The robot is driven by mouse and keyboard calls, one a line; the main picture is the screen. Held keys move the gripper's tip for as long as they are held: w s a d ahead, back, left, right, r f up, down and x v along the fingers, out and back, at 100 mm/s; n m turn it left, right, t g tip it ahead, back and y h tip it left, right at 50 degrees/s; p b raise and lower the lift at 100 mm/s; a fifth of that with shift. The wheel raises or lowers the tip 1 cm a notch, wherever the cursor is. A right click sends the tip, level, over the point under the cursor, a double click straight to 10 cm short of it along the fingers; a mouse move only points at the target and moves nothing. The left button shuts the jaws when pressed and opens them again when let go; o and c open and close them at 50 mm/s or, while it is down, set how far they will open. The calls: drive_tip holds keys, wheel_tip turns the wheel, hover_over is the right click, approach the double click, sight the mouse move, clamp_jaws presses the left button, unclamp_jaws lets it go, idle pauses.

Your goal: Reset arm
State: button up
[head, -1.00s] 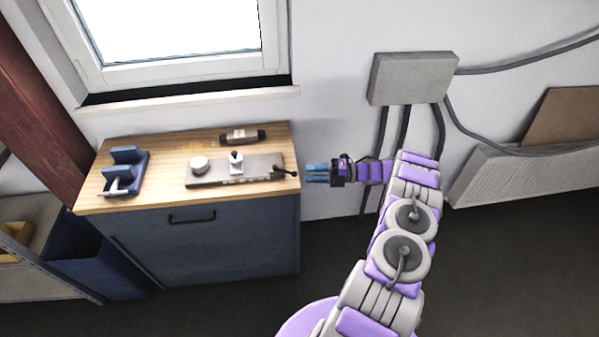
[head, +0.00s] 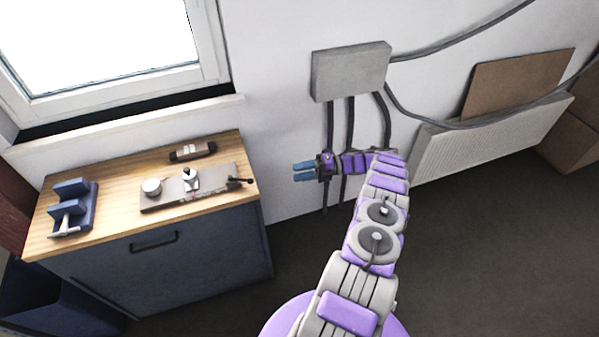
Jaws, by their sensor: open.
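My gripper (head: 304,171) shows in the head view to the right of the wooden-topped cabinet, in front of the white wall. Its two blue fingers point left and are apart, with nothing between them. My purple and grey arm reaches up from the bottom of the view and bends left at the wrist. The gripper is clear of the bench top, with a gap between its fingertips and the bench's right edge.
The cabinet (head: 160,252) carries a blue vise (head: 73,207), a flat grey device with a lever (head: 215,187) and a dark brown object (head: 193,151). A grey wall box (head: 350,70) with cables hangs behind my arm. A radiator (head: 480,138) and cardboard stand right. Floor at right is clear.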

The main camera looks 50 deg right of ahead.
idle(0.4)
drive_tip(key=w+d+r+m+t+h, duration=0.25)
drive_tip(key=w+r+m+h, duration=0.2)
drive_tip(key=w+r, duration=0.6)
drive_tip(key=w+d+r+m+t+h, duration=0.1)
drive_tip(key=w+r+m+t+h, duration=0.3)
drive_tip(key=w+r, duration=0.65)
drive_tip(key=w+a+r+m+g+h, duration=0.1)
drive_tip(key=w+a+r+m+h, duration=0.15)
drive_tip(key=r+m+h, duration=0.35)
drive_tip(key=w+a+r+m+g+h, duration=0.1)
drive_tip(key=w+a+r+m+h, duration=0.2)
drive_tip(key=r, duration=0.4)
drive_tip(key=s+a+f+m+g+y, duration=0.1)
drive_tip(key=s+a+g, duration=0.4)
drive_tip(key=s+a, duration=0.7)
drive_tip(key=s+a+f+m+g, duration=0.4)
drive_tip(key=s+a, duration=0.9)
drive_tip(key=s, duration=1.1)
drive_tip(key=s+a+f+m+g+y, duration=0.1)
drive_tip(key=s+a+f+m+g, duration=0.2)
drive_tip(key=s+a, duration=1)
drive_tip(key=s+m+g, duration=0.3)
drive_tip(key=s+g, duration=0.1)
drive_tip(key=s, duration=0.1)
drive_tip(key=shift+a+f+g+y, duration=0.15)
drive_tip(key=shift+g+y, duration=0.2)
